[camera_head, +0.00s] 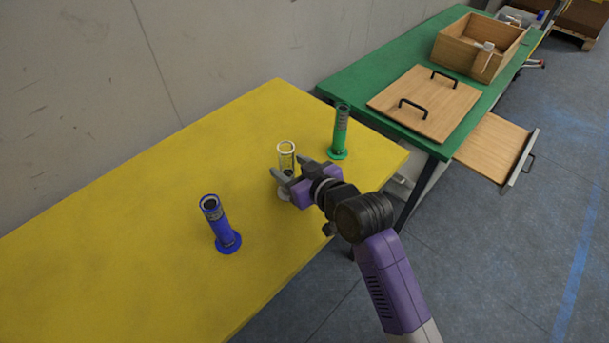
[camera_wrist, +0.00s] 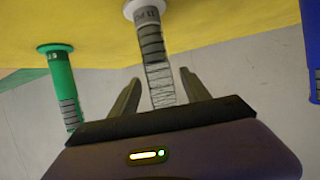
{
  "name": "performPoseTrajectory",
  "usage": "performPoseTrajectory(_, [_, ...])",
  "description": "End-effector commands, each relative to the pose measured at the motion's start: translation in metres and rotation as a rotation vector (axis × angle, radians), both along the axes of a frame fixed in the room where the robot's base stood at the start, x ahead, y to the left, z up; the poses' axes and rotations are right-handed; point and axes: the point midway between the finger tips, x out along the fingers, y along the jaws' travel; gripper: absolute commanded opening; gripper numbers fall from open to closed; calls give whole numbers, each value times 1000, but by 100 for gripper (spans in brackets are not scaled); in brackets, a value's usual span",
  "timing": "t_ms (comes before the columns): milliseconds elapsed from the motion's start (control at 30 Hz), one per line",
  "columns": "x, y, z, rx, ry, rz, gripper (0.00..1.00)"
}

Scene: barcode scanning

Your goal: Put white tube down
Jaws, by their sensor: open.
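The white tube (camera_head: 287,157) stands upright on the yellow table (camera_head: 120,230), partly hidden behind my gripper in the head view. In the wrist view the white tube (camera_wrist: 150,45), with dark barcode stripes, lies between the two fingers, its base on the yellow surface. My gripper (camera_head: 278,178) is around the tube, with its fingers open. In the wrist view a gap shows between each finger of my gripper (camera_wrist: 158,90) and the tube.
A blue tube (camera_head: 220,225) stands to the left on the yellow table, and a green tube (camera_head: 339,133) stands to the right. A green table (camera_head: 350,88) beyond holds a wooden lid (camera_head: 425,105) and an open wooden box (camera_head: 465,60). The yellow table's left part is clear.

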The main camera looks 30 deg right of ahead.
Motion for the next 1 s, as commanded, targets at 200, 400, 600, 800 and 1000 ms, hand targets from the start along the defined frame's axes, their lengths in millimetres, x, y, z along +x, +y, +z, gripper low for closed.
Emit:
performPoseTrajectory(200, [-41,-5,16,0,0,-1,55])
performPoseTrajectory(400, [-62,-7,25,1,1,0,55])
performPoseTrajectory(600, [-68,-7,28,0,0,1,55])
performPoseTrajectory(800, [-70,-7,26,1,1,-2,55])
performPoseTrajectory(1000, [-110,-5,0,13,3,-39,55])
